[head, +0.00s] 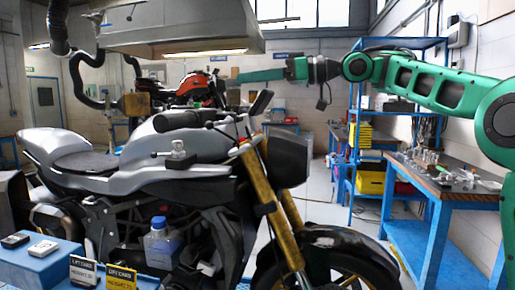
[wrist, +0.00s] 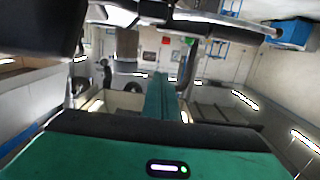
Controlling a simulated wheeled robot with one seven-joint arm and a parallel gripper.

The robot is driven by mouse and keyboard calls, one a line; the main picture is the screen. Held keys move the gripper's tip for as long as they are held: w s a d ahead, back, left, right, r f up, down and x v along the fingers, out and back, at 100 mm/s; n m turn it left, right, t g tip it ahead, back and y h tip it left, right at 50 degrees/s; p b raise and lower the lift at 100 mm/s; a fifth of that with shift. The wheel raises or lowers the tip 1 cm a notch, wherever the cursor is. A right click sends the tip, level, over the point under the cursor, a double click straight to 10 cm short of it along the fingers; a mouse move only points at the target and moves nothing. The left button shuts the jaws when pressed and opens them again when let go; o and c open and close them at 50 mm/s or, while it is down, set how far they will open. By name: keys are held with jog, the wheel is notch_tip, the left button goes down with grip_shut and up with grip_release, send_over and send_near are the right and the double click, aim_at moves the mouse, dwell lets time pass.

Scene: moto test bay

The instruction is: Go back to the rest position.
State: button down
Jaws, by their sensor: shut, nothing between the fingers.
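My gripper (head: 240,76) is at the left end of my green arm in the head view, raised above the silver motorcycle (head: 180,140) and pointing left. Its green fingers are together and hold nothing. They also show in the wrist view (wrist: 160,98), pointing out into the room. No object touches the gripper. My arm reaches in from the right edge at about the height of the blue shelf's top.
A grey hood (head: 185,30) hangs at upper left. A red motorcycle (head: 195,87) stands behind. A blue shelf rack (head: 352,150) and a workbench (head: 450,195) with small items stand right.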

jog(key=w+d+f+m+t+h, duration=0.2)
jog(key=d+f+m+t+h, duration=0.15)
jog(key=d+f, duration=0.3)
jog(key=w+d+f+m+t+h, duration=0.2)
jog(key=w+d+f+m+h, duration=0.15)
jog(key=d+f, duration=0.35)
jog(key=s+d+f+m+g+h, duration=0.1)
jog(key=s+d+f+m+h, duration=0.25)
jog(key=d+f, duration=0.4)
jog(key=s+d+f+m+h, duration=0.3)
jog(key=s+d+f, duration=0.2)
jog(key=d+f, duration=0.25)
jog(key=s+d+f+m+g+h, duration=0.1)
jog(key=s+d+f+m+g, duration=0.1)
jog(key=s+d+f, duration=0.4)
jog(key=s+d+f+m+g+h, duration=0.2)
jog(key=s+d+f, duration=0.3)
jog(key=s, duration=0.4)
jog(key=s+d+f+m+g, duration=0.2)
jog(key=s+f, duration=0.2)
jog(key=s, duration=0.6)
jog(key=s+d+f+m+g, duration=0.2)
jog(key=s+f, duration=0.3)
jog(key=s, duration=0.6)
jog(key=shift+s+d+f+m, duration=0.25)
jog(key=shift+d+f+m, duration=0.05)
jog(key=shift+m, duration=0.05)
jog(key=shift+w+f, duration=0.2)
jog(key=shift+w, duration=0.4)
